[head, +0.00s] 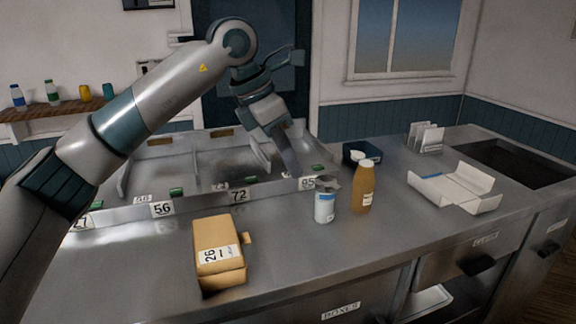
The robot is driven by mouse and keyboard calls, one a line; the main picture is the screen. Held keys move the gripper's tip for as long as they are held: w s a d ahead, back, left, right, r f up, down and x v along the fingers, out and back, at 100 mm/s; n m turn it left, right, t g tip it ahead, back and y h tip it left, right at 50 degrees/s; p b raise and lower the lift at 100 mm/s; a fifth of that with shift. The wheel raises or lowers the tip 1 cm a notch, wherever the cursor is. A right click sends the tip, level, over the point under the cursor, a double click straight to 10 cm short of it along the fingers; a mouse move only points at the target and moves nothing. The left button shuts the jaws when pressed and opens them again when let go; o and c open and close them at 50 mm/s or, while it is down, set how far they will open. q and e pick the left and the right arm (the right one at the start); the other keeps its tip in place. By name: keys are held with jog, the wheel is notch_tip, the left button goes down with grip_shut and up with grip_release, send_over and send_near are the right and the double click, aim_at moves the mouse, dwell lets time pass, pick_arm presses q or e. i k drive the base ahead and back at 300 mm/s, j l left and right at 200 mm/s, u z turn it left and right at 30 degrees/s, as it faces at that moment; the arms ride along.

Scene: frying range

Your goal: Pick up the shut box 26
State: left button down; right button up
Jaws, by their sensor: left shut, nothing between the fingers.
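The shut box 26 (221,265) is a tan carton with a white label reading 26 on its top. It sits on the steel counter (300,262) at the front, left of centre. My left gripper (287,172) is shut and empty. It hangs over the divided metal rack, behind and to the right of the box, apart from it. My right gripper is not in view.
A white-and-blue can (325,205) and a brown bottle (363,188) stand right of the box. An unfolded white carton (455,190) lies further right. The counter around the box is clear.

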aim_at(239, 276)
jog(key=k, duration=1)
